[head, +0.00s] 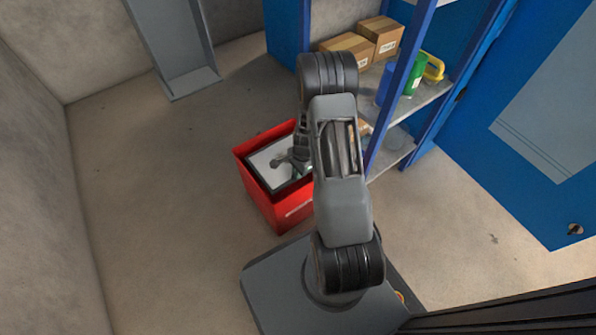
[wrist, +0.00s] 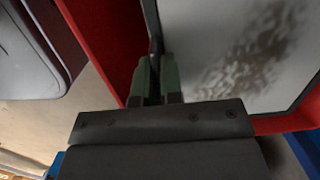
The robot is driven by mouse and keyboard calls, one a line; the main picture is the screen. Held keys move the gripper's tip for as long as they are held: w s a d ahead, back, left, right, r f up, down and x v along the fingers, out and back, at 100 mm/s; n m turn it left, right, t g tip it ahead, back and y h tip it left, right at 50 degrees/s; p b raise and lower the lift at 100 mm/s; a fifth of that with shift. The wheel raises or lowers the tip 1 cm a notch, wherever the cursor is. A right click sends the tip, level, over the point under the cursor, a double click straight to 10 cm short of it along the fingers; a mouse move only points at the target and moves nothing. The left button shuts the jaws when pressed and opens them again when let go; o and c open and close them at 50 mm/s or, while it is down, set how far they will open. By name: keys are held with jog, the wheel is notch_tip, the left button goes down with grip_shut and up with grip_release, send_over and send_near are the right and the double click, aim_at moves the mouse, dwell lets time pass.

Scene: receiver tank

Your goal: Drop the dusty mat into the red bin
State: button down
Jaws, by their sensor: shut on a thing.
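The dusty mat (head: 266,165) is a light grey panel with a dark border and a dark smudge. In the head view it lies within the outline of the red bin's mouth. The red bin (head: 270,208) stands on the floor left of my arm. My gripper (wrist: 157,72) is shut on the mat's dark edge. In the wrist view the smudged mat (wrist: 215,45) fills the right side, with the red bin wall (wrist: 105,45) beside it. My arm hides the bin's right part. I cannot tell whether the mat touches the bin.
A blue shelf unit (head: 378,150) stands right behind the bin, with cardboard boxes (head: 347,47), a green container (head: 415,75) and a yellow-handled item (head: 434,68). A blue door (head: 530,195) is at the right. A grey metal post (head: 175,50) stands at the back. The floor at left is clear.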

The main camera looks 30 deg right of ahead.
jog(key=c, duration=1.2)
grip_release()
notch_tip(320, 180, up, 10)
jog(key=p, duration=0.9)
